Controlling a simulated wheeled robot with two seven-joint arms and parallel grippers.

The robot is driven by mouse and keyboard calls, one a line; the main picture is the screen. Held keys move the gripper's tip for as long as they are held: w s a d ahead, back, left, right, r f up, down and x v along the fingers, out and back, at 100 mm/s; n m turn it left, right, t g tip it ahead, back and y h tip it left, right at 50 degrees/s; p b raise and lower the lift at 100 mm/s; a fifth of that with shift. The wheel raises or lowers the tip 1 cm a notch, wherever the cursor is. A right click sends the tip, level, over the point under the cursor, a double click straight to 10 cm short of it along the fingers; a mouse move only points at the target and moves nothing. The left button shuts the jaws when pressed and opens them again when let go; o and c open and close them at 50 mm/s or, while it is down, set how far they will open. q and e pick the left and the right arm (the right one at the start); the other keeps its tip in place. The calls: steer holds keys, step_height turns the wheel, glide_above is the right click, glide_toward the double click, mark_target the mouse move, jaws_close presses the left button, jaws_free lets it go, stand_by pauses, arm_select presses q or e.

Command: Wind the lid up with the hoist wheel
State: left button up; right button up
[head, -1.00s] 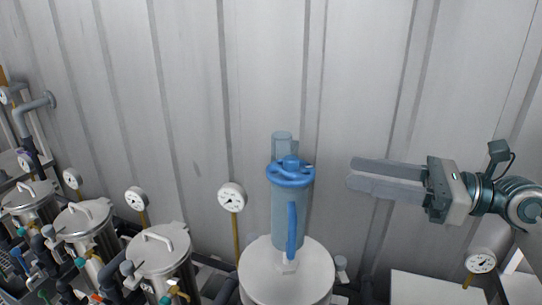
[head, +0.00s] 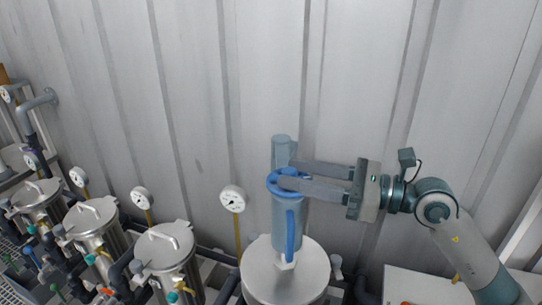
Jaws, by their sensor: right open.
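The column stands over the round metal lid (head: 262,277) of the nearest vessel. A blue handle (head: 290,235) hangs down the column's front. My right gripper (head: 288,173) is open and reaches in from the right. Its two fingers are spread, one at the wheel's far side and one across its near side. The fingers cover the right part of the wheel, and I cannot tell whether they touch it. My left gripper is not in view.
Several metal vessels with handled lids (head: 165,243) stand in a row at the left. A white dial gauge (head: 232,198) on a yellow post stands left of the column. A ribbed grey wall (head: 180,90) closes the back.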

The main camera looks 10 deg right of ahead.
mark_target(271, 176)
steer(key=p+x, duration=0.1)
steer(key=x, duration=0.3)
steer(key=shift+a+r+p, duration=0.1)
steer(key=shift+r+p, duration=0.1)
steer(key=shift+p, duration=0.2)
steer(key=shift+f+p+x, duration=0.2)
steer(key=shift+p+x, duration=0.1)
steer(key=shift+x, duration=0.65)
steer(key=shift+c, duration=0.6)
jaws_close()
